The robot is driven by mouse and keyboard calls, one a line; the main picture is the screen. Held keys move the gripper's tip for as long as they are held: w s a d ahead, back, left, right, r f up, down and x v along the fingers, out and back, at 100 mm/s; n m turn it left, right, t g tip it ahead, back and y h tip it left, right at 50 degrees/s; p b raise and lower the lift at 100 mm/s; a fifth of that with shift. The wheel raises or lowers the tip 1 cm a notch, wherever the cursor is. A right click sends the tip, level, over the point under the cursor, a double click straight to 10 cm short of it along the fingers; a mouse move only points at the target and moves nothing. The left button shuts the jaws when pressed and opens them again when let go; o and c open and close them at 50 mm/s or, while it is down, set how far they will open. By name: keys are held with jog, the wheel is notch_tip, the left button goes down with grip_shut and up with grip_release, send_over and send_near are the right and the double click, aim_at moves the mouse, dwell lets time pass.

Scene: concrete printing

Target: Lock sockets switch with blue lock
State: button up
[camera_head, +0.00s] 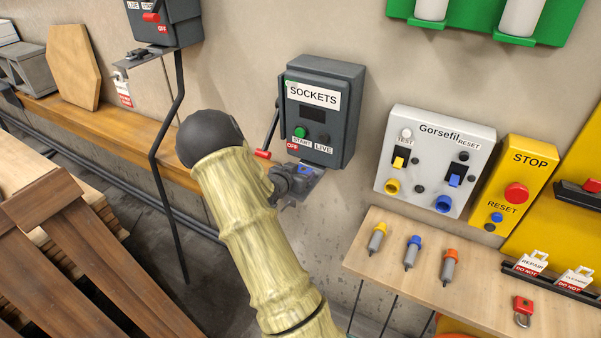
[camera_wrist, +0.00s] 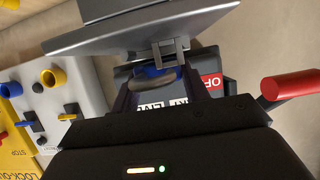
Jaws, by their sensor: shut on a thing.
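The dark grey sockets switch box (camera_head: 326,112) hangs on the wall. Its side lever has a red handle (camera_head: 263,155), which is down by the red OFF label; the handle also shows in the wrist view (camera_wrist: 292,84). A small metal plate (camera_head: 313,175) sticks out below the box. My gripper (camera_head: 292,182) is at this plate, shut on the blue lock (camera_wrist: 152,71). The lock is mostly hidden by the fingers and plate. A grey metal shackle (camera_wrist: 172,52) shows at the plate's edge; I cannot tell whether it passes through a hole.
Right of the box are the Gorsefil panel (camera_head: 433,160) and a yellow STOP box (camera_head: 514,185). Below, a wooden shelf (camera_head: 400,285) holds several coloured plugs, tags and a red padlock (camera_head: 523,311). Another switch box (camera_head: 163,20) with a tagged plate hangs at upper left.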

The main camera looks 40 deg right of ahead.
jog(key=shift+f+b, duration=0.45)
jog(key=shift+f, duration=0.1)
jog(key=o, duration=1.1)
jog(key=shift+c, duration=0.2)
jog(key=shift+o, duration=0.6)
jog(key=shift+f, duration=0.1)
jog(key=shift+s, duration=0.1)
jog(key=shift+a+f, duration=0.1)
jog(key=shift+a, duration=0.05)
jog(key=b+v, duration=0.2)
jog(key=v, duration=1.5)
jog(key=shift+a, duration=0.15)
